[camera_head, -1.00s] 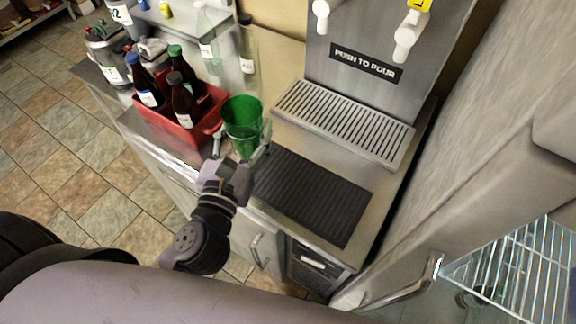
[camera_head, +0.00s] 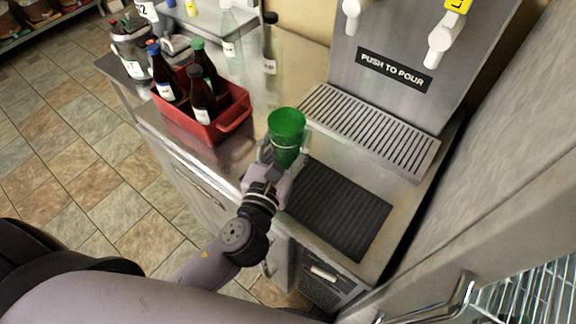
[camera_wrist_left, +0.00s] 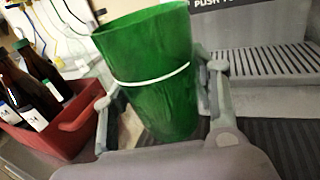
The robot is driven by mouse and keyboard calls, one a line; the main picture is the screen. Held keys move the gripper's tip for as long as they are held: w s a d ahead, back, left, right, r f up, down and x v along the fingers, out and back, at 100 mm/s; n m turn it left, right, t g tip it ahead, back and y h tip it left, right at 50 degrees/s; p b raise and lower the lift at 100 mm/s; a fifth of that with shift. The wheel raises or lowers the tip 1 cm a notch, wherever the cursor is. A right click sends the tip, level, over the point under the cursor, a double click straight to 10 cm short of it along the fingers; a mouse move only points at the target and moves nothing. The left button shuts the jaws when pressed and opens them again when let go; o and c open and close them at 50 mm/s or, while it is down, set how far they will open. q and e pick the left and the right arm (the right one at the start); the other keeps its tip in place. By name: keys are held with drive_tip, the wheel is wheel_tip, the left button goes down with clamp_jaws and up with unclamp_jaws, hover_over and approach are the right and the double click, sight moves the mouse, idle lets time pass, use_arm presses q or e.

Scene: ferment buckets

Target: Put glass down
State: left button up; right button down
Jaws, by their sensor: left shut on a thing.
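A green glass (camera_head: 286,128) with a pale band around it is upright in my left gripper (camera_head: 284,152). In the left wrist view the glass (camera_wrist_left: 155,75) fills the middle, with one finger of the left gripper (camera_wrist_left: 158,100) on each side of it. The gripper is shut on the glass. The glass is over the steel counter, beside the left end of the black ribbed mat (camera_head: 340,208). Whether its base touches the counter is hidden by the gripper. My right gripper is not in view.
A red crate (camera_head: 232,122) with several brown bottles stands left of the glass. Behind is a tap dispenser (camera_head: 400,60) with a slotted drip tray (camera_head: 370,130). The black mat is bare. A wire rack (camera_head: 530,295) shows at lower right.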

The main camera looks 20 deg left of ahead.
sight(282, 161)
use_arm(q)
wheel_tip(282, 161, down, 3)
drive_tip(key=shift+f+b, duration=0.1)
drive_tip(key=shift+b, duration=0.3)
drive_tip(key=shift+f+b, duration=0.75)
drive_tip(key=shift+f, duration=1.2)
drive_tip(key=shift+f, duration=0.1)
drive_tip(key=o, duration=1.3)
drive_tip(key=shift+f, duration=0.1)
